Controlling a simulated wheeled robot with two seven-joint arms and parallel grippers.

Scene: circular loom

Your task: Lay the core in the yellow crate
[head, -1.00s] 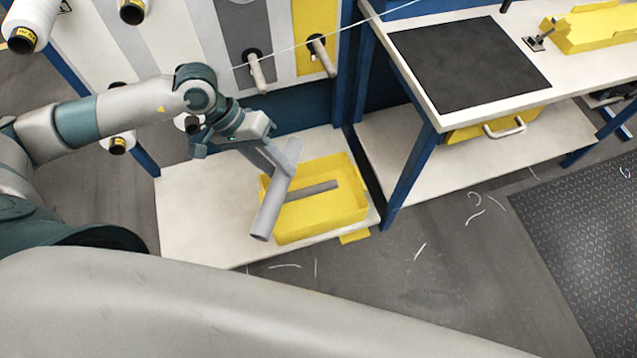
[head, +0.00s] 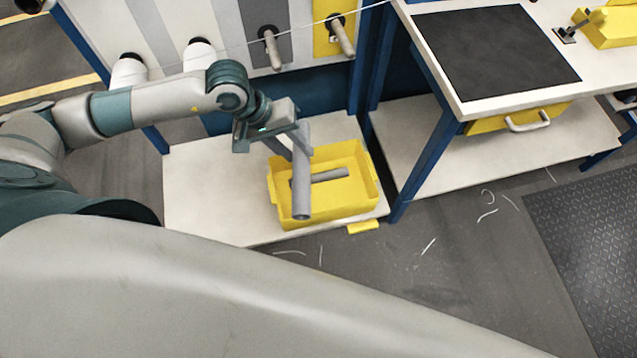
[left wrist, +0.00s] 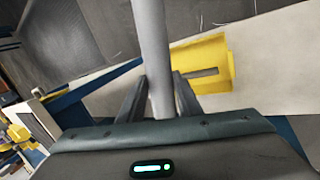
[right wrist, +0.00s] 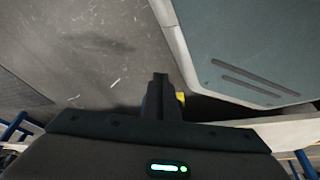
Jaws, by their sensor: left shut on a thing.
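My left gripper (head: 296,148) is shut on a grey tube-shaped core (head: 302,186), which also fills the top middle of the left wrist view (left wrist: 153,50). The held core is tilted and overlaps the left part of the yellow crate (head: 350,206) in the head view. Its exact height above the crate is hard to tell. Another grey core (head: 330,175) lies inside the crate and also shows in the left wrist view (left wrist: 202,73). My right gripper (right wrist: 160,95) shows only in its own wrist view, with its fingers together and nothing visible between them.
The crate stands on a low white shelf (head: 205,200) with free room at its left. Peg holders (head: 270,48) stick out of the panel behind. A workbench (head: 470,105) with a blue leg (head: 425,150) stands to the right.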

